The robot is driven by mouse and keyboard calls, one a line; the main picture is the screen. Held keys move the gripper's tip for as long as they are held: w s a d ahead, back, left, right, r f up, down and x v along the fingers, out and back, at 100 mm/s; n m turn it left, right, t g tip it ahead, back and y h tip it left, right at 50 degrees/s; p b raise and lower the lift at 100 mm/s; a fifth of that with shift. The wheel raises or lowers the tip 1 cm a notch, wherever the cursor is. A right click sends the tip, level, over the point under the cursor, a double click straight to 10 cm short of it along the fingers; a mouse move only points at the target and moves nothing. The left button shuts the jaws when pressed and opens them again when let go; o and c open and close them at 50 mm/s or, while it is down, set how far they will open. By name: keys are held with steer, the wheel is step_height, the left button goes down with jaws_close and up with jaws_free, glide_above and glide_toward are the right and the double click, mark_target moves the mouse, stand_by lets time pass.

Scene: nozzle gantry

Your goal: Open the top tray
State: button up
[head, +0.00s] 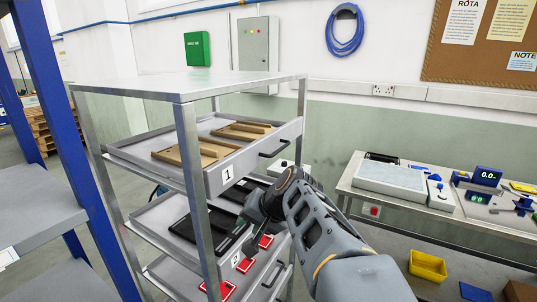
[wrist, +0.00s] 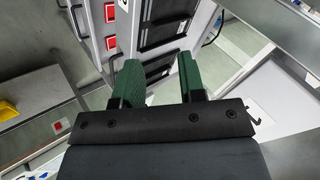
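The top tray (head: 245,163) is a grey metal tray with a "1" label, under the rack's top plate. Its front panel stands at the front posts; I cannot tell whether it is pulled out a little. Brown cardboard pieces (head: 196,152) lie in it. My gripper (head: 256,207) is below and in front of this handle, by the lower trays, apart from the handle. In the wrist view my gripper (wrist: 158,75) has two green fingers spread apart with nothing held between them. My arm hides part of the lower trays.
The grey metal rack (head: 193,87) holds lower trays with black items (head: 210,232) and red items (head: 218,290). A blue-framed shelf (head: 62,115) stands close on the left. A workbench (head: 395,205) with tools is on the right. A yellow bin (head: 428,266) is on the floor.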

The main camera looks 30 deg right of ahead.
steer(key=w+d+r+m+t+b, duration=0.1)
steer(key=w+d+r+m+t, duration=0.3)
steer(key=d, duration=0.6)
steer(key=m+t+h+b, duration=0.1)
steer(key=m+t+h, duration=0.1)
steer(key=m+t, duration=0.2)
glide_toward(282, 149)
steer(key=p+x, duration=0.3)
steer(key=x, duration=0.6)
steer(key=shift+w+d+p, duration=0.1)
steer(key=shift+w+p, duration=0.1)
steer(key=shift+p, duration=0.1)
steer(key=shift+x, duration=0.75)
steer(key=shift+f, duration=0.1)
steer(key=shift+c, duration=0.2)
jaws_close()
